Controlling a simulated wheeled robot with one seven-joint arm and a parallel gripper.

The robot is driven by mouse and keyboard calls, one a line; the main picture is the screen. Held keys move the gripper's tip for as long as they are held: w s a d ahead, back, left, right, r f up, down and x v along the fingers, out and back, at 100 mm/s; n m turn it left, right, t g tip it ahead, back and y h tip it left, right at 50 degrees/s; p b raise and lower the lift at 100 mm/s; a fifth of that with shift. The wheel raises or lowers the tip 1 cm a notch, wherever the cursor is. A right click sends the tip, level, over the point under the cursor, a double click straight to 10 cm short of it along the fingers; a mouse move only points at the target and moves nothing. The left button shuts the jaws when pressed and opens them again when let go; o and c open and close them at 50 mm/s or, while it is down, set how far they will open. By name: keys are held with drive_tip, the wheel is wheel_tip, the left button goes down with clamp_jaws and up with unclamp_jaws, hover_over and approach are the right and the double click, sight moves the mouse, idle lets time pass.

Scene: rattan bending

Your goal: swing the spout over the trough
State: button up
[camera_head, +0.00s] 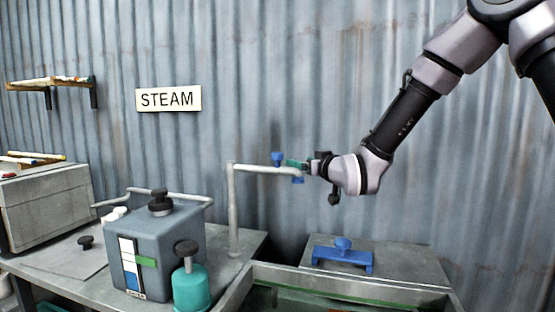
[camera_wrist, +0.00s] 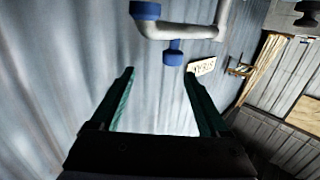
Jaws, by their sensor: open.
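The spout (camera_head: 258,169) is a pale grey pipe on an upright post, with its level arm pointing right. It has a blue knob (camera_head: 277,158) on top and a blue end (camera_head: 297,179) pointing down. My gripper (camera_head: 296,163), with green fingers, is open at the spout's outer end. In the wrist view the spout (camera_wrist: 190,33) crosses the top, ahead of the open fingers (camera_wrist: 159,73). A blue part (camera_wrist: 173,52) hangs just beyond the fingertips; I cannot tell whether they touch. The trough (camera_head: 350,285) is at the lower right, partly cut off, below and right of the spout.
A blue handle (camera_head: 342,255) lies on a grey top behind the trough. A corrugated wall (camera_head: 300,60) stands close behind. Space above the trough is clear.

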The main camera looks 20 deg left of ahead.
sight(280, 159)
drive_tip(key=shift+y, duration=0.5)
drive_tip(key=x, duration=0.4)
drive_tip(key=s+a+x, duration=0.1)
drive_tip(key=x, duration=0.6)
drive_tip(key=shift+a+f, duration=0.35)
drive_tip(key=shift+a, duration=0.2)
drive_tip(key=shift+c, duration=0.3)
clamp_jaws()
